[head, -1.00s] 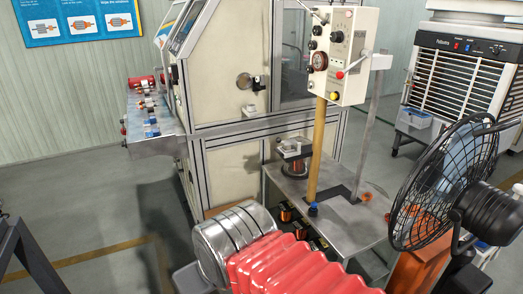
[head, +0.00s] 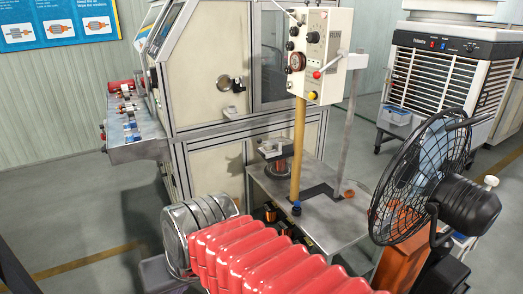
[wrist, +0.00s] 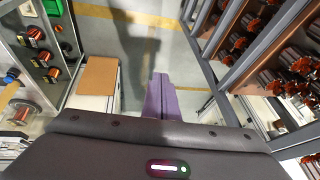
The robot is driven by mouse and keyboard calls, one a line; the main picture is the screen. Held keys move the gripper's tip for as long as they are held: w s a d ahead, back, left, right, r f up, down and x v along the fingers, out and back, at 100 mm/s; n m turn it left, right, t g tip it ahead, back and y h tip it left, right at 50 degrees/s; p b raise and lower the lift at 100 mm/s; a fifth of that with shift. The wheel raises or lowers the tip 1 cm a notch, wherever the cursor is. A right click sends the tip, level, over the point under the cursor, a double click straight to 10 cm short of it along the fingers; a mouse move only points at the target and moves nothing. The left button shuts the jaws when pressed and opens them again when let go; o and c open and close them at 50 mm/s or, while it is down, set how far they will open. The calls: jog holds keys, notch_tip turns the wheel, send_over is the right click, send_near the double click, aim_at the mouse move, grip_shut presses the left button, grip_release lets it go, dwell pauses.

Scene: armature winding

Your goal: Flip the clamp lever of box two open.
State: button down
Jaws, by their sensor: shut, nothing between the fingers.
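My gripper (wrist: 160,92) shows in the wrist view as purple fingers lying together, empty, over the floor. It is not visible in the head view. No box in either view has a readable number.
A steel table (head: 320,222) with a yellow post stands below the control box. A black fan (head: 425,165) is at right, near an air cooler (head: 440,75). In the wrist view, a shelf rack (wrist: 262,50) fills the right and a brown-topped cabinet (wrist: 97,77) stands left of the gripper.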

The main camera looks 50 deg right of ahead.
jog(key=w+d+m+t+y, duration=0.5)
jog(key=w+d+m, duration=1.25)
jog(key=m, duration=0.75)
jog(key=d+f+m+t+h, duration=0.2)
jog(key=d+m+t+h, duration=0.4)
jog(key=d+m, duration=1.4)
jog(key=d+h, duration=0.2)
jog(key=d, duration=0.9)
jog(key=shift+s, duration=0.4)
jog(key=shift+w, duration=0.15)
